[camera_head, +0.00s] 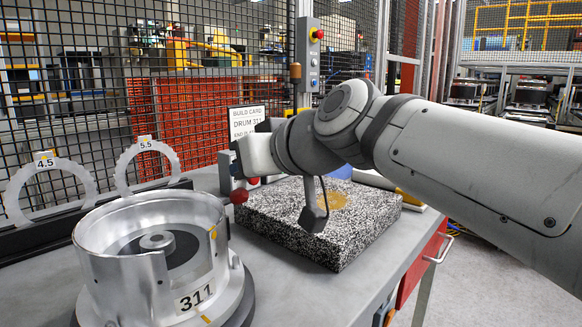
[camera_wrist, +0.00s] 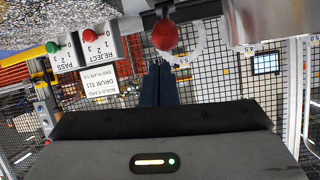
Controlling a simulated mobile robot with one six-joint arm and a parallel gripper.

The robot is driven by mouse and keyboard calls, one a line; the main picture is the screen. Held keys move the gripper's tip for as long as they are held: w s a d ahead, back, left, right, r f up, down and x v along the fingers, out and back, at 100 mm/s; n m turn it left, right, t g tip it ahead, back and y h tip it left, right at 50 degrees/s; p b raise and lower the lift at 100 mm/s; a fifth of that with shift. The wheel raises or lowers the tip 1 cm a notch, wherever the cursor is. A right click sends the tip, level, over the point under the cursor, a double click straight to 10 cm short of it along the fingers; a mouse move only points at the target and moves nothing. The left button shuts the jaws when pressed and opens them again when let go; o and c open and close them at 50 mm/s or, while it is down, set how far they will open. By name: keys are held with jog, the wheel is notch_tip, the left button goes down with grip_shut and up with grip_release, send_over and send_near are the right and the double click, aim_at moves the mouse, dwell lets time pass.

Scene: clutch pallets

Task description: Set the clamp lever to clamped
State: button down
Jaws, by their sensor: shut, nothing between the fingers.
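The clamp lever's red ball knob (camera_head: 239,196) shows beside the right rim of the silver drum (camera_head: 150,270) marked 311. In the wrist view the red knob (camera_wrist: 165,35) is just beyond my fingertips, with a short grey stem above it.
A speckled block (camera_head: 320,235) lies under my arm, right of the drum. Ring gauges 4.5 (camera_head: 45,163) and 5.5 (camera_head: 145,146) stand behind the drum. A build card (camera_head: 243,121) and the PASS and REJECT counters (camera_wrist: 85,45) are close by. Bare bench (camera_head: 285,290) lies in front.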

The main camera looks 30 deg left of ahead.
jog(key=v, duration=0.9)
jog(key=shift+d+p, duration=0.45)
jog(key=shift+s, duration=0.1)
